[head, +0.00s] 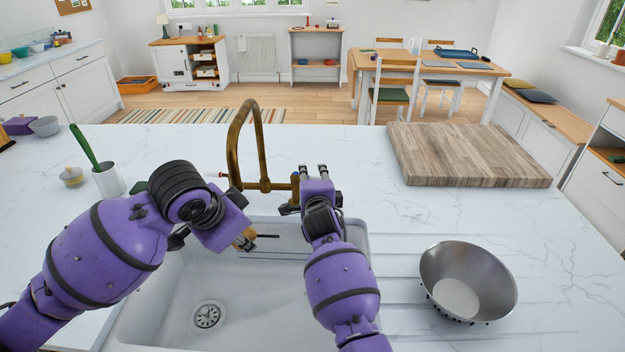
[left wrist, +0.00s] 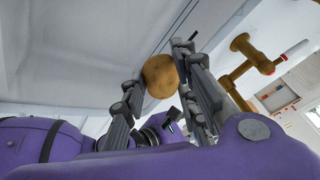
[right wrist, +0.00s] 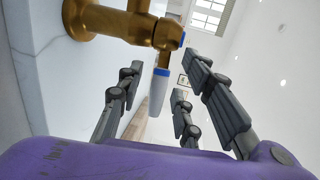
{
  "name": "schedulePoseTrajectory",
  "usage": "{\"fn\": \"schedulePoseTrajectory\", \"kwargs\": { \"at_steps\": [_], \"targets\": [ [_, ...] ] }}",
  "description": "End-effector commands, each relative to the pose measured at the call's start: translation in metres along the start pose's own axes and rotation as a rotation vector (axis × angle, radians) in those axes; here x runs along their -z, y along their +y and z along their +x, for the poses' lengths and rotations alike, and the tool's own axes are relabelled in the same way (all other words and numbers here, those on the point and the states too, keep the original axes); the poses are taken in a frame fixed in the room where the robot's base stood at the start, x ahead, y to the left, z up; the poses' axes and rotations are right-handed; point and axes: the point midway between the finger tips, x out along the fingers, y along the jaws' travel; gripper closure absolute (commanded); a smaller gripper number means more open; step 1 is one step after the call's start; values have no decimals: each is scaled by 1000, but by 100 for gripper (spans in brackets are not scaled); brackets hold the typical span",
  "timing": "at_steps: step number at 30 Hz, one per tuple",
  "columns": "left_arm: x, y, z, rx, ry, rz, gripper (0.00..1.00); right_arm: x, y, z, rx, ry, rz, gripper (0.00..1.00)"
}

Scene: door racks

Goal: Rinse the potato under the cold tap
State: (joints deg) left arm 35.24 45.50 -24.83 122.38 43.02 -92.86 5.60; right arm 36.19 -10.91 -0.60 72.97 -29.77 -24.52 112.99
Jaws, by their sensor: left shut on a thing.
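The round brown potato (left wrist: 160,75) is held between the fingers of my left gripper (left wrist: 164,66). In the head view the potato (head: 243,241) is low over the white sink (head: 170,300), partly hidden by my gripper. The brass tap (head: 262,150) arches above, its spout end close to my left gripper. Its blue-marked cold lever (right wrist: 158,90) lies between the spread fingers of my right gripper (right wrist: 160,92), with no clear contact. The red-tipped lever (left wrist: 295,50) is on the other side. I see no water running.
A metal colander (head: 468,282) stands on the drainer right of the sink. A wooden board (head: 465,155) lies behind it. The counter front right of the board is clear.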

Motion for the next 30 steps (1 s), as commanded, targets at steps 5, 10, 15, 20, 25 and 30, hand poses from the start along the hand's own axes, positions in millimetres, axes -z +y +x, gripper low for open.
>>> {"fn": "schedulePoseTrajectory", "kwargs": {
  "at_steps": [5,10,15,20,25,30],
  "targets": [
    [0,0,0,0,0,0,93,0,0,0,-1,0,0,67],
    [0,0,0,0,0,0,93,0,0,0,-1,0,0,85],
    [0,0,0,0,0,0,93,0,1,0,-2,0,-1,100],
    [0,0,0,0,0,0,93,0,2,0,-3,0,-2,100],
    [0,0,0,0,0,0,93,1,3,0,-5,-7,-6,100],
    [0,0,0,0,0,0,93,3,3,3,-8,-59,-19,100]
  ]
}}
